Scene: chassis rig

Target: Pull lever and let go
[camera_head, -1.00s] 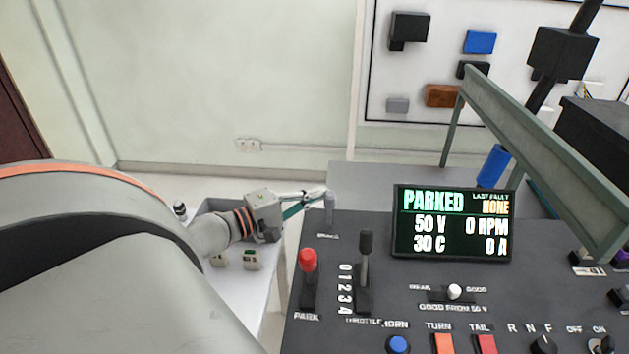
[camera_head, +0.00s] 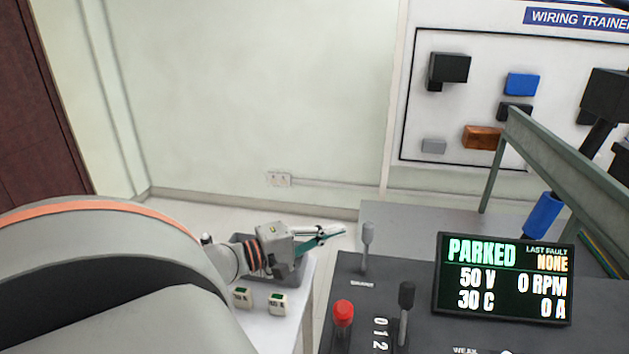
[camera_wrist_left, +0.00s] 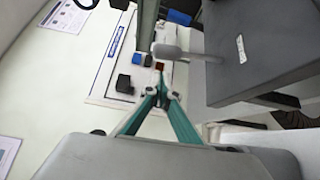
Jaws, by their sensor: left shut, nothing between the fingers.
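The grey brake lever (camera_head: 367,246) stands upright at the far left corner of the dark control panel (camera_head: 375,285). It also shows in the left wrist view (camera_wrist_left: 178,53), just beyond and a little right of the fingertips. My left gripper (camera_head: 338,231) is shut and empty, with green-sided fingers. Its tips point toward the lever from the left, and a small gap shows between them. In the left wrist view the fingertips (camera_wrist_left: 161,88) meet. A red park lever (camera_head: 343,314) and a black throttle lever (camera_head: 406,298) stand nearer. My right gripper is not in view.
A display (camera_head: 503,279) reads PARKED, 0 RPM. A white side table (camera_head: 262,325) with a grey bin (camera_head: 291,274) stands below my left gripper. A green-grey metal bar (camera_head: 570,160) crosses at right. A wiring board (camera_head: 480,70) hangs on the back wall.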

